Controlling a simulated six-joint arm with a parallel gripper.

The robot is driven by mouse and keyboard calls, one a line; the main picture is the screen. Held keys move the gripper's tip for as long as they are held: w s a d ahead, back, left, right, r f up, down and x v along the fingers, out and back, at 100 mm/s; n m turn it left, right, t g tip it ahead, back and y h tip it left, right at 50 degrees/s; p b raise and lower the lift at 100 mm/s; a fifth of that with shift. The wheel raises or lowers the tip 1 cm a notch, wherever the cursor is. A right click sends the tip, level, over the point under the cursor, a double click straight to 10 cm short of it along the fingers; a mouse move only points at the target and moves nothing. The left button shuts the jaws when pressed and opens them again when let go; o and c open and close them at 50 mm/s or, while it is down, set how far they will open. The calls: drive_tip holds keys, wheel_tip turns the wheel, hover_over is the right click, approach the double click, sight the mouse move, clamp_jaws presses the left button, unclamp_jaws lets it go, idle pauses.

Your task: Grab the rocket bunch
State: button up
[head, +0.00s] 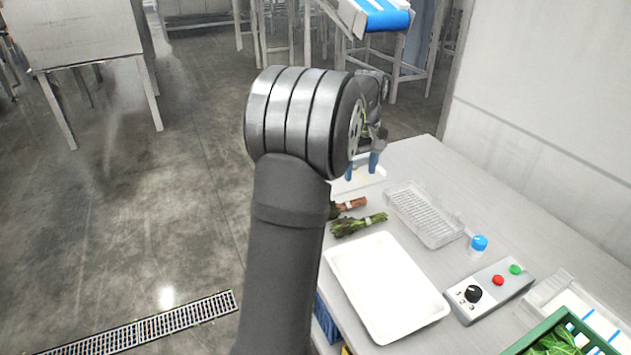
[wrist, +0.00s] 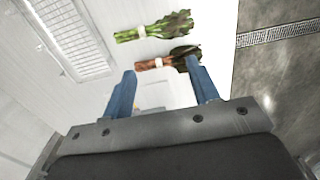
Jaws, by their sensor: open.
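Two bunches lie side by side on the pale table. One has green stems, dark green leaves and a white band, and looks like the rocket bunch (head: 358,224); it also shows at the top of the wrist view (wrist: 155,27). The other, a red-stemmed bunch (head: 349,206) with dark leaves, is partly hidden by my arm in the head view. In the wrist view the red-stemmed bunch (wrist: 155,63) lies nearer my fingers than the green one. My gripper (head: 363,164) is open and empty, its blue fingers apart, at the far side of both bunches.
A clear ribbed tray (head: 425,214) lies right of the bunches, and a large white tray (head: 383,288) lies in front. A small white tray (head: 359,181) is below my gripper. A blue-capped container (head: 478,243), a control box (head: 490,288) and a green crate (head: 532,337) stand at right.

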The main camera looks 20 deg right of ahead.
drive_tip(key=m+h, duration=0.4)
drive_tip(key=m, duration=1.5)
hover_over(364, 218)
drive_tip(key=a, duration=0.3)
wheel_tip(364, 218, down, 13)
drive_tip(key=shift+d+f, duration=0.1)
drive_tip(key=shift+d, duration=0.05)
drive_tip(key=shift+d+x, duration=0.15)
drive_tip(key=shift+x, duration=1.35)
drive_tip(key=shift+d+x, duration=0.1)
drive_tip(key=shift+x, duration=1.45)
drive_tip(key=c, duration=1)
drive_tip(key=shift+c, duration=0.4)
drive_tip(key=shift+r, duration=0.25)
